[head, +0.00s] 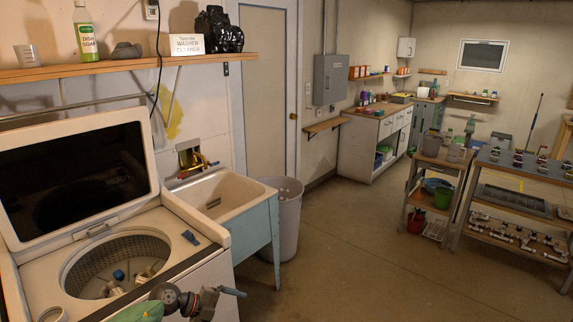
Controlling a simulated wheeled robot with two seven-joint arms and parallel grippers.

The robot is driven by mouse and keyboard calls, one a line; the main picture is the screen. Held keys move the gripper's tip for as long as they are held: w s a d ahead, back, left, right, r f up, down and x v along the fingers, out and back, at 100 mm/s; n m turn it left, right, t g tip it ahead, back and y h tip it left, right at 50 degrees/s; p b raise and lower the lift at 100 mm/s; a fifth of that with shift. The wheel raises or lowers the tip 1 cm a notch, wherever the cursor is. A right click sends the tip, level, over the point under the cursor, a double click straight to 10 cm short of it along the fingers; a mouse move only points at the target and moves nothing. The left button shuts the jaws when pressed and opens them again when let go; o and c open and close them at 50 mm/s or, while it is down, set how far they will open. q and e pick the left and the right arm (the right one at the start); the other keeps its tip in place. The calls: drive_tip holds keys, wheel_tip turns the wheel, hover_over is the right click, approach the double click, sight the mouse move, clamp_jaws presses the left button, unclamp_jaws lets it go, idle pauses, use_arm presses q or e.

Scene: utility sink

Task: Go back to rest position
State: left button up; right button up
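My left gripper (228,292) shows at the bottom, past a green and dark arm link, in front of the open washing machine (190,267). A blue-grey piece sticks out to the right at its tip. I cannot tell whether it is a finger or a held thing, or whether the gripper is open or shut. My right gripper is not in view. The washer lid (143,150) stands up. Small white and blue things (118,275) lie in its drum. A small blue thing (190,238) lies on the washer's top, apart from the gripper.
A utility sink (233,192) with blue legs and a grey bin (287,215) stand right of the washer. A shelf (120,68) with a dish soap bottle (85,35) hangs above. Carts (440,164) and a workbench (520,175) stand at right. The middle floor (360,250) is clear.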

use_arm(q)
drive_tip(key=d+f+n+t+h+b, duration=0.15)
drive_tip(key=d+f+n+t, duration=0.25)
drive_tip(key=n+t, duration=0.65)
drive_tip(key=s+a+f+n+y+b, duration=0.25)
drive_tip(key=f+n+y, duration=0.35)
drive_tip(key=f, duration=0.3)
drive_tip(key=s+a+f+n+y+b, duration=0.1)
drive_tip(key=s+a+f+n+y, duration=0.4)
drive_tip(key=f, duration=0.4)
drive_tip(key=s+f+n+g+y, duration=0.3)
drive_tip(key=s+f+n+g, duration=0.15)
drive_tip(key=s+f, duration=0.9)
drive_tip(key=s+d+f+g+b, duration=0.1)
drive_tip(key=s+f+g, duration=0.2)
drive_tip(key=s, duration=0.6)
drive_tip(key=s+d+f+g+h+b, duration=0.1)
drive_tip(key=s+f+g, duration=0.3)
drive_tip(key=s, duration=0.5)
drive_tip(key=shift+d+f, duration=0.7)
drive_tip(key=shift+f, duration=0.15)
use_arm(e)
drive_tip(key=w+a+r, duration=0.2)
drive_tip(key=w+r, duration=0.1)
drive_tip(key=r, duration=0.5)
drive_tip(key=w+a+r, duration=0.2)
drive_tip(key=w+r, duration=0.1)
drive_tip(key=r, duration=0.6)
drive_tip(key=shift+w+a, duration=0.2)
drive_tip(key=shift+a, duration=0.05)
